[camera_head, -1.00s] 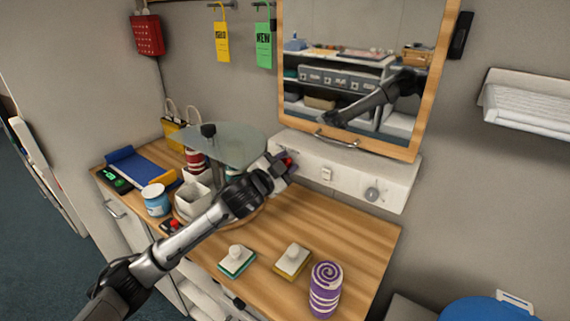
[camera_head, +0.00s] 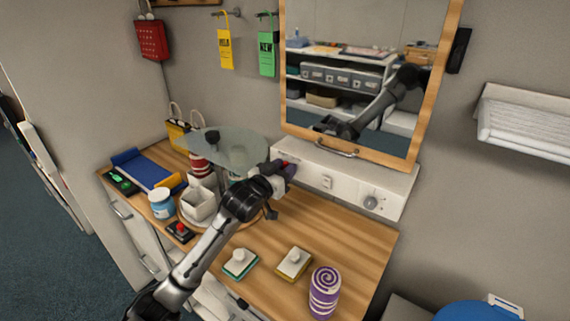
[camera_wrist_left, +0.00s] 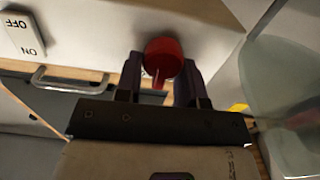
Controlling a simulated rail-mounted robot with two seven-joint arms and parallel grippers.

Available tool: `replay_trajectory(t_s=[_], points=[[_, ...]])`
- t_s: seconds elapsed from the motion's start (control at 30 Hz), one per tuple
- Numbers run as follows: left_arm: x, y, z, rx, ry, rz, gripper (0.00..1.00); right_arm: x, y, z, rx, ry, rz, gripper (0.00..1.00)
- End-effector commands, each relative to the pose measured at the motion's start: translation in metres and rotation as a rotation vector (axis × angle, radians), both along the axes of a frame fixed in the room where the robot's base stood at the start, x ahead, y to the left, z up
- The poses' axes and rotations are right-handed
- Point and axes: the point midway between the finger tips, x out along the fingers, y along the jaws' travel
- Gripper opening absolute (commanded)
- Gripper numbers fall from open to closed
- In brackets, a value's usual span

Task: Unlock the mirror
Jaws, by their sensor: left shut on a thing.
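The wood-framed mirror (camera_head: 345,40) stands upright on the wall above a white panel (camera_head: 345,180). A handle (camera_head: 337,152) sits at its lower edge. A red knob (camera_wrist_left: 162,57) with a small pointer is at the left end of the panel; it is largely hidden in the head view. My left gripper (camera_wrist_left: 162,72) is shut on the red knob, one finger on each side. In the head view, the left gripper (camera_head: 284,170) is at the panel's left end. The right gripper is not in view.
An ON/OFF switch (camera_head: 326,182) and a grey dial (camera_head: 371,202) are on the panel. A round glass-topped stand (camera_head: 240,147) is close left of my gripper. The counter's right middle is clear.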

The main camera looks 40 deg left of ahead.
Motion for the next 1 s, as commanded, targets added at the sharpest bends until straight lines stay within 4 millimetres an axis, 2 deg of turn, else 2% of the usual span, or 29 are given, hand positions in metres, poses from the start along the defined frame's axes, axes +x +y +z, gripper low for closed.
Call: replay_trajectory(t_s=[0.03, 0.5, 1.0], points=[[0.0, 0.0, 0.003, -0.047, -0.002, 0.0, 0.12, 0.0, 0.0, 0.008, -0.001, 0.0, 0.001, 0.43], [0.0, 0.006, 0.001, -0.452, -0.026, 0.001, 0.12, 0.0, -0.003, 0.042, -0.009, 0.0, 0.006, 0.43], [-0.001, 0.009, -0.003, -0.661, -0.04, 0.0, 0.12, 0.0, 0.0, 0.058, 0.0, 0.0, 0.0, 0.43]])
